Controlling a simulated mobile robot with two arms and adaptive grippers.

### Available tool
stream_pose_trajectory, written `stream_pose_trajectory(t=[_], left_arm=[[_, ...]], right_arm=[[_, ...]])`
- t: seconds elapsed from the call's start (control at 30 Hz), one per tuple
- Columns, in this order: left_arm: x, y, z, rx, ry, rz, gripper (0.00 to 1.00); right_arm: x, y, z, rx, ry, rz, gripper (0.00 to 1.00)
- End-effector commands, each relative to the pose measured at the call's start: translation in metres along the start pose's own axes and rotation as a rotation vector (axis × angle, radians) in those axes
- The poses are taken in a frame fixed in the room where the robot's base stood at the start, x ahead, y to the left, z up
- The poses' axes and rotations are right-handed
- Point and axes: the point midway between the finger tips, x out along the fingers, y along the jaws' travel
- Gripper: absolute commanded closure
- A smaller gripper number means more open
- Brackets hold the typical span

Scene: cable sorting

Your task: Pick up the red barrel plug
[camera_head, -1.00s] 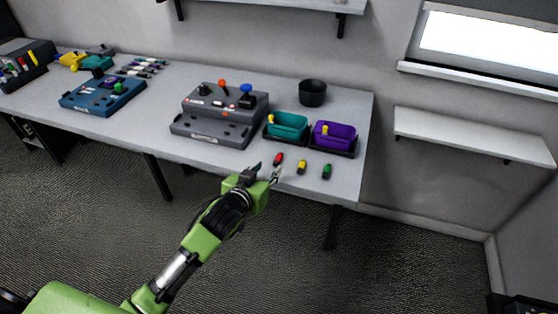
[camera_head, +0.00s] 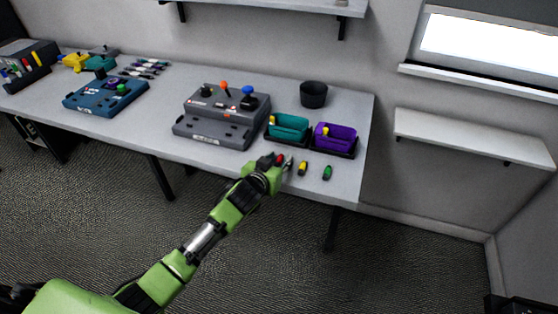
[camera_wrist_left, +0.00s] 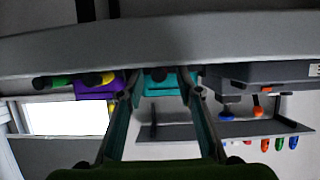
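The red barrel plug (camera_head: 280,157) lies near the front edge of the table, below the teal bin in the head view. My left gripper (camera_head: 277,162) is at the plug, with a finger on either side of it; the gripper hides part of the plug. In the left wrist view the fingers of my left gripper (camera_wrist_left: 158,80) are spread apart, with the teal bin showing between them. I cannot clearly make out the red plug there, nor whether a finger touches it. My right gripper is not in view.
A yellow plug (camera_head: 303,168) and a green plug (camera_head: 327,172) lie to the right on the table (camera_head: 230,161). Behind are the teal bin (camera_head: 290,133), the purple bin (camera_head: 337,143) and a black cup (camera_head: 313,94). A grey console (camera_head: 205,127) stands left of the bins.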

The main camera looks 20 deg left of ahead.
Motion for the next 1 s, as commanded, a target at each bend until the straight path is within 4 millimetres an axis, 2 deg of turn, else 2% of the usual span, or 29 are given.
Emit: stream_pose_trajectory(t=[0.13, 0.17, 0.27, 0.3, 0.73, 0.93, 1.0], left_arm=[[0.0, 0.0, 0.0, 0.0, 0.0, 0.0, 0.67], [0.0, 0.0, 0.0, 0.0, 0.0, 0.0, 0.7], [0.0, 0.0, 0.0, 0.0, 0.0, 0.0, 0.95], [0.0, 0.0, 0.0, 0.0, 0.0, 0.0, 1.0], [-0.002, 0.0, -0.003, 0.0, 0.001, -0.001, 1.0], [-0.009, 0.0, -0.024, -0.001, 0.006, 0.0, 1.0], [-0.02, -0.001, -0.034, -0.001, 0.004, 0.0, 1.0]], right_arm=[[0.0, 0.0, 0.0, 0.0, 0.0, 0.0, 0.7], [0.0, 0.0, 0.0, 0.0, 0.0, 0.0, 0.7], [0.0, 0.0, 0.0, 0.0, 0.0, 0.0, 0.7], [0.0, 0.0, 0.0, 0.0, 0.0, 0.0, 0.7], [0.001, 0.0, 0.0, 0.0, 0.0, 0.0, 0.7], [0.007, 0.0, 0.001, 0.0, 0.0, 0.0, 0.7], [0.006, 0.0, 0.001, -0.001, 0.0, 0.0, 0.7]])
